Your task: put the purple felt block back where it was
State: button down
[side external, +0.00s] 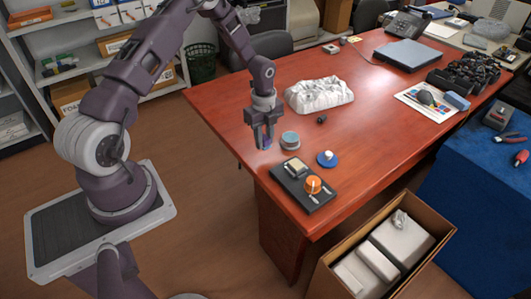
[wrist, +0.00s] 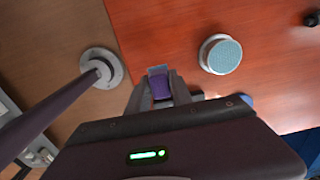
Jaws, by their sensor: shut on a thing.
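My gripper (side external: 264,143) is shut on the purple felt block (wrist: 160,87). In the wrist view the block sits between the two fingertips, with a grey-blue end and a purple face. In the side view only a little purple shows between the fingers. The gripper points down at the left edge of the red-brown table (side external: 385,135), left of a round tin with a light-blue top (side external: 290,140). That tin also shows in the wrist view (wrist: 220,54), apart from the fingers. I cannot tell whether the block touches the table.
A black tray (side external: 312,205) holds an orange round piece (side external: 313,185) and a pale block (side external: 295,166). A blue disc with a white knob (side external: 327,158), a white wrapped bundle (side external: 319,94) and a small black piece (side external: 321,119) lie nearby. An open carton (side external: 428,218) stands in front.

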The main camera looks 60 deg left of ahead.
aim_at(264, 157)
notch_tip(264, 157, down, 5)
jog(key=shift+f, duration=0.1)
jog(key=c, duration=1.1)
grip_release()
jog(key=shift+f, duration=0.1)
jog(key=shift+c, duration=0.2)
